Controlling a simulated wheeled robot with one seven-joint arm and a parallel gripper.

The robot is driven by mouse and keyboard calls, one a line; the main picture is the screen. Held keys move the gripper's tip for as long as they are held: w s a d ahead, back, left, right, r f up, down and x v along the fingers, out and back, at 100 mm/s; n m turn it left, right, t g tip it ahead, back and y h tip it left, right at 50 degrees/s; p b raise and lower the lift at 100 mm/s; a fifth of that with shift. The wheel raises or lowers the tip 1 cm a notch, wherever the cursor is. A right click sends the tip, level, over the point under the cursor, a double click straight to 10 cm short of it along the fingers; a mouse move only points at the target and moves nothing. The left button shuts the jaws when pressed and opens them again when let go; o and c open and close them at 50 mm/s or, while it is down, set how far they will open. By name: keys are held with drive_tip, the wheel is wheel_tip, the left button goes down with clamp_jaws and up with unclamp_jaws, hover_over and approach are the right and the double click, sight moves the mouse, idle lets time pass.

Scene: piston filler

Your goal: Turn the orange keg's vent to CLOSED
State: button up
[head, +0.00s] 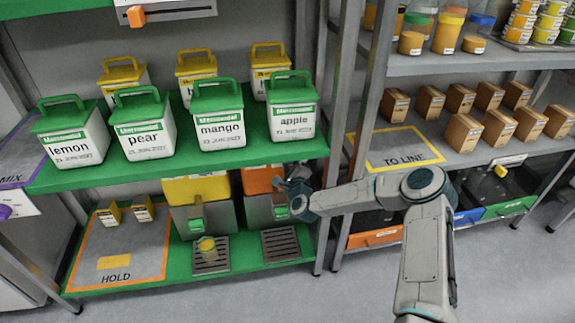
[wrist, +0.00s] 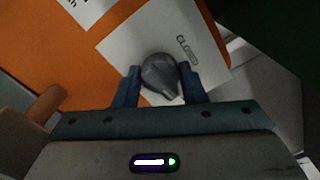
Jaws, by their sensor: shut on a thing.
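The orange keg (head: 258,181) stands on the lower green shelf, partly hidden behind my gripper and the shelf above. In the wrist view its orange side (wrist: 55,70) carries a white label with the word CLOSED. The vent, a grey knob (wrist: 160,73), sits on that label with its narrow end towards the lower right of the picture. My gripper (wrist: 160,88) is shut on the knob, one blue finger on each side. In the head view my gripper (head: 292,190) reaches the keg's upper right side. The label's other markings are not readable.
The yellow keg (head: 190,188) stands left of the orange one. Drip grates (head: 280,244) lie in front. The green shelf (head: 180,163) with several tubs is just above my gripper. A grey rack post (head: 335,140) stands close beside my arm.

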drive_tip(key=shift+d+f+n+b, duration=0.15)
drive_tip(key=shift+n+b, duration=1.35)
drive_tip(key=shift+n, duration=1.25)
drive_tip(key=shift+f+n+b, duration=0.1)
drive_tip(key=shift+n+b, duration=1.45)
drive_tip(key=shift+n, duration=1.15)
drive_tip(key=shift+d+f+n+b, duration=0.15)
drive_tip(key=shift+n+b, duration=1.35)
drive_tip(key=shift+n, duration=1.25)
drive_tip(key=shift+r, duration=0.1)
drive_tip(key=o, duration=1)
drive_tip(key=shift+s+a, duration=0.1)
drive_tip(key=shift+r, duration=0.1)
